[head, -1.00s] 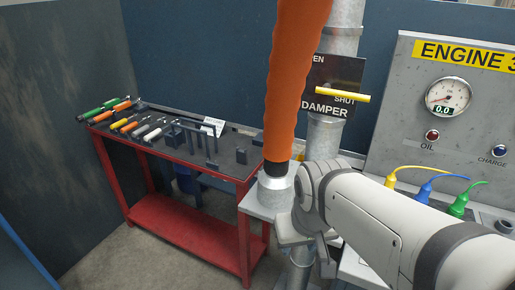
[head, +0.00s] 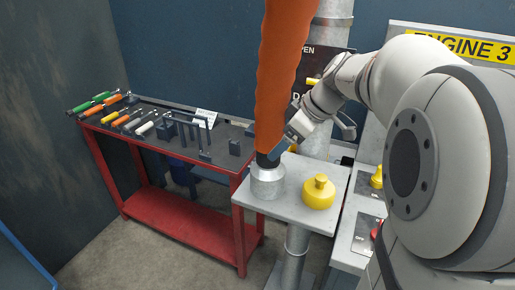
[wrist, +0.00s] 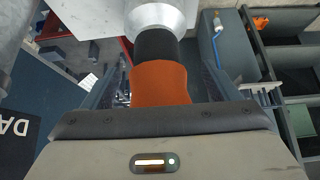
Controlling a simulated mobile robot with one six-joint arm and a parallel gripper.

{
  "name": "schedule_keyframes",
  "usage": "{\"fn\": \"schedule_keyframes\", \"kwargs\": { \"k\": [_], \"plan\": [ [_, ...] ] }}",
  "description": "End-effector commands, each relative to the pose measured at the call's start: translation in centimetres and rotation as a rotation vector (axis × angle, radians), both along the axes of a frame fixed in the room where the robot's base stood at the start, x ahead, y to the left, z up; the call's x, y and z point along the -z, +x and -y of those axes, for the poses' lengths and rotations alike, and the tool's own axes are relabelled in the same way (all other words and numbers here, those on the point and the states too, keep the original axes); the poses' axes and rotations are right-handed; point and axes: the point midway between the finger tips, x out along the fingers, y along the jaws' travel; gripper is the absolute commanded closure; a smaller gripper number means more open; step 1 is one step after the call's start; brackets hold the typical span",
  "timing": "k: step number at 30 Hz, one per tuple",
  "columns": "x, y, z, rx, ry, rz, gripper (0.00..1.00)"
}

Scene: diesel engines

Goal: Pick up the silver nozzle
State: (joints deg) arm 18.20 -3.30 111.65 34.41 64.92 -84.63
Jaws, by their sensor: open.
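The silver nozzle (head: 267,184) stands upright on a grey metal shelf (head: 328,216), its flared end down. A black collar (head: 267,160) joins it to the thick orange hose (head: 275,80) hanging from above. In the wrist view the nozzle (wrist: 160,16) is at the top centre, its lower end cut off by the frame. My gripper (wrist: 162,62) is open, with one finger on each side of the black collar and orange hose. Whether the fingers touch them I cannot tell. In the head view my gripper (head: 284,146) is beside the hose and partly hidden by it.
A yellow knobbed cap (head: 319,192) stands on the shelf just right of the nozzle. A red bench (head: 185,215) with tools is at left. A vertical pipe (head: 298,250) runs below the shelf. The engine panel (head: 455,42) is behind my arm at right.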

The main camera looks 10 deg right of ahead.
Motion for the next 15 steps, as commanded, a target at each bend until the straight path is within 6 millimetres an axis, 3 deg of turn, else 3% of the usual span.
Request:
{"fn": "schedule_keyframes", "kwargs": {
  "k": [15],
  "plan": [
    [5.3,2.3,-2.6,-0.011,0.001,0.000,0.18]
  ]
}}
